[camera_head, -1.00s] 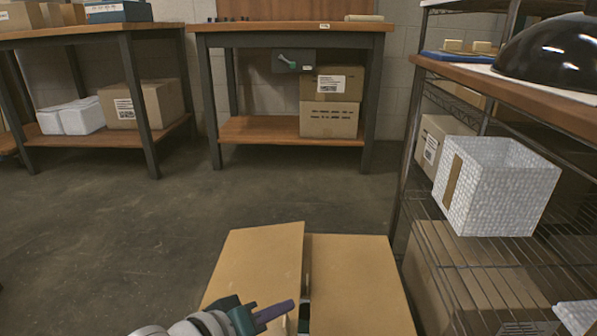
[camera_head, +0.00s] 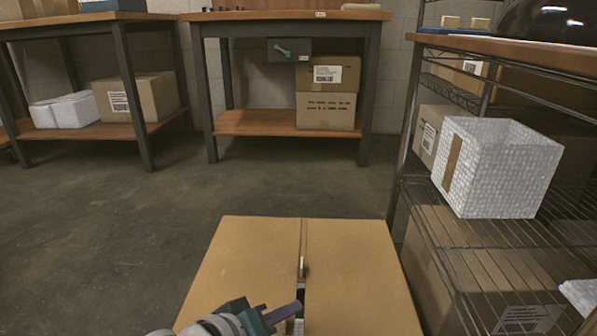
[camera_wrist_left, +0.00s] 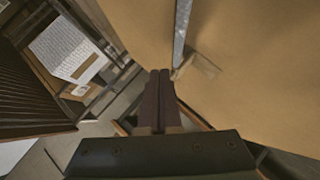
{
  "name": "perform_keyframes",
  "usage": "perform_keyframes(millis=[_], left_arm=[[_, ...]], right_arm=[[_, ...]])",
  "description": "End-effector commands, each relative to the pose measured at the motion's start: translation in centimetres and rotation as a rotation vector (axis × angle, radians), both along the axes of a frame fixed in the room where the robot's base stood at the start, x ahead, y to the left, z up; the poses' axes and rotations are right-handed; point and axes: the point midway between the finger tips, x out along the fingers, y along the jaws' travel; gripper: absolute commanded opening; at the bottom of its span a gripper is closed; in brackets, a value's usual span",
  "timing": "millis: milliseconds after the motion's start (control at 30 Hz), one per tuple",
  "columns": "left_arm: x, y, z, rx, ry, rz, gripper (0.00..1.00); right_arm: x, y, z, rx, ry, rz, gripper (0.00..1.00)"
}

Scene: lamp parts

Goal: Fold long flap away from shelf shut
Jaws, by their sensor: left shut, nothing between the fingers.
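The long flap away from the shelf (camera_head: 240,260) is the left top flap of a brown cardboard box and lies nearly flat in the head view. The other long flap (camera_head: 355,275) lies flat beside it, with a narrow gap between their edges. My left gripper (camera_head: 297,306) is shut and empty, its purple fingers over the left flap near the gap. In the left wrist view its fingers (camera_wrist_left: 160,76) lie together close to the seam between the flaps; contact is unclear. My right gripper is not in view.
A wire shelf (camera_head: 470,235) stands close to the box's right, holding a white textured bin (camera_head: 505,175). Workbenches with boxes stand along the back wall. The floor (camera_head: 120,240) left of the box is clear.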

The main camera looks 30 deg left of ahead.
Motion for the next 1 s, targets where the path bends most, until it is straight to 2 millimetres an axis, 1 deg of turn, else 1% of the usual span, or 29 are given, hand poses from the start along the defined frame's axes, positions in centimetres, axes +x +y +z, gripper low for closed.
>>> perform_keyframes(millis=[167,267,367,500,700,800,900,1000], left_arm=[[0.0,0.0,0.2,0.0,0.0,0.0,0.0],[0.1,-0.1,1.0,-0.001,-0.001,0.0,0.0],[0.2,-0.3,2.6,-0.002,-0.001,0.0,0.0],[0.4,-0.8,5.6,-0.002,0.0,-0.001,0.0],[-2.7,-2.5,8.5,-0.005,0.002,0.002,0.0],[-3.9,-3.3,9.7,-0.004,0.002,0.001,0.0],[-4.8,-3.8,10.6,-0.003,0.001,0.001,0.0],[-5.4,-4.2,11.0,-0.001,0.001,0.0,0.0]], right_arm=[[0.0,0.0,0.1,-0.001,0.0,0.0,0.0],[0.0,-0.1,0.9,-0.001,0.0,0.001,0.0],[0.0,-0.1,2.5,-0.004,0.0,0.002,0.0],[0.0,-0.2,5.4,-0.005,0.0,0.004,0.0],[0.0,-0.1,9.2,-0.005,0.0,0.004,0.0],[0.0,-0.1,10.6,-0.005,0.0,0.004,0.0],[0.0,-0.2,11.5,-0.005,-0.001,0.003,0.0],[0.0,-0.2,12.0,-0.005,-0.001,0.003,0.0]])
